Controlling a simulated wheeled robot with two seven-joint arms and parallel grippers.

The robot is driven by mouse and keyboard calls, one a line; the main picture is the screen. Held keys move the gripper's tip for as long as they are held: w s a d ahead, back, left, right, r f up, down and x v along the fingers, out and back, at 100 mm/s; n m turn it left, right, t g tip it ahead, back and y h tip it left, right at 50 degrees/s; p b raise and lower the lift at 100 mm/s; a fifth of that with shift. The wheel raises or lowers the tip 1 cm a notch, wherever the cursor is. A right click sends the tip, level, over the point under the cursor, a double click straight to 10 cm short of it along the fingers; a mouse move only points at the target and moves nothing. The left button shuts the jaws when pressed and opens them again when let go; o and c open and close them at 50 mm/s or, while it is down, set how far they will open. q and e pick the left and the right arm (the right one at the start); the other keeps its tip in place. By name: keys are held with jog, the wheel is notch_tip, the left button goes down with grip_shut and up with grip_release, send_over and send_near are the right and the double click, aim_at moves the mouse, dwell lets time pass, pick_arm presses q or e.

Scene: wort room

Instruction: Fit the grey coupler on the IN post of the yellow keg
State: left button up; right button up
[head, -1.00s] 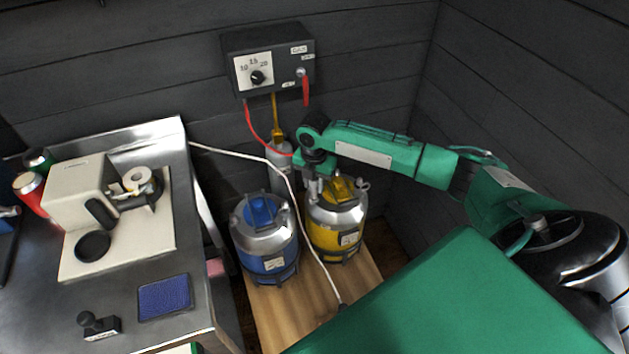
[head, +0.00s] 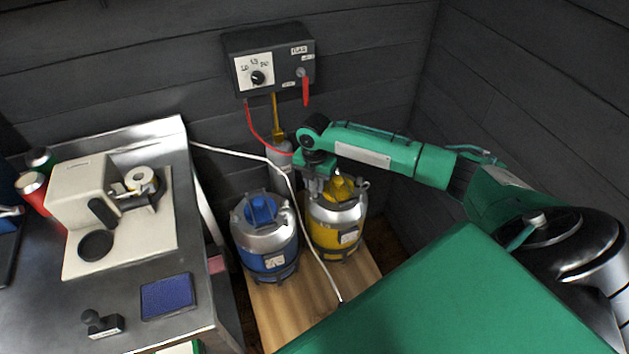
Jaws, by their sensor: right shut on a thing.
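The yellow keg (head: 323,233) stands on a wooden board, with a silver top and a yellow handle. My right gripper (head: 315,186) points down over the left part of the keg's top. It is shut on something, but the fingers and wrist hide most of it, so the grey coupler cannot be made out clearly. The IN post is hidden behind the gripper. Whether the held thing touches the post I cannot tell. My left gripper is not in view.
The blue keg (head: 265,240) stands close to the left of the yellow one. A white hose (head: 303,232) runs in front between the kegs. A red hose (head: 251,120) hangs from the gas box (head: 270,70) on the wall. A steel bench (head: 215,315) is at the left.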

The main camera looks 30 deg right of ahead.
jog(key=shift+f, duration=0.8)
dwell(0.4)
jog(key=shift+f, duration=0.45)
dwell(0.6)
dwell(0.9)
jog(key=o, duration=1.6)
jog(key=shift+f, duration=0.1)
jog(key=shift+c, duration=0.2)
jog(key=shift+s+d, duration=0.1)
jog(key=shift+d, duration=0.05)
